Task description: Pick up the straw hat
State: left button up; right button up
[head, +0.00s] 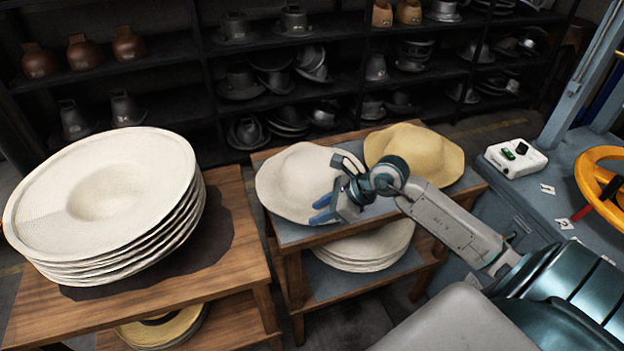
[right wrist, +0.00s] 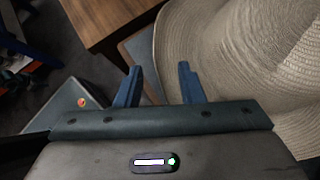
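A cream straw hat (head: 297,180) with a wavy brim lies on the middle table, and its woven brim fills the upper right of the right wrist view (right wrist: 235,60). A yellow straw hat (head: 420,150) lies to its right on the same table. My right gripper (head: 323,209) is at the front right edge of the cream hat. In the right wrist view its two blue fingers (right wrist: 160,85) are apart with nothing held between them. The hat's brim is beside the right finger; I cannot tell if they touch. My left gripper is not in view.
A stack of wide cream hats (head: 105,200) stands on the wooden table (head: 225,262) at left. More hats (head: 365,250) lie on the shelf below the middle table. A blue-grey bench with a white control box (head: 517,158) and yellow wheel (head: 600,185) is at right.

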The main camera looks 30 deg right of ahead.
aim_at(302, 221)
jog(key=shift+p+x, duration=0.45)
jog(key=shift+x, duration=0.35)
jog(key=shift+p+x, duration=0.5)
jog(key=shift+x, duration=1.5)
jog(key=shift+s, duration=0.1)
grip_shut()
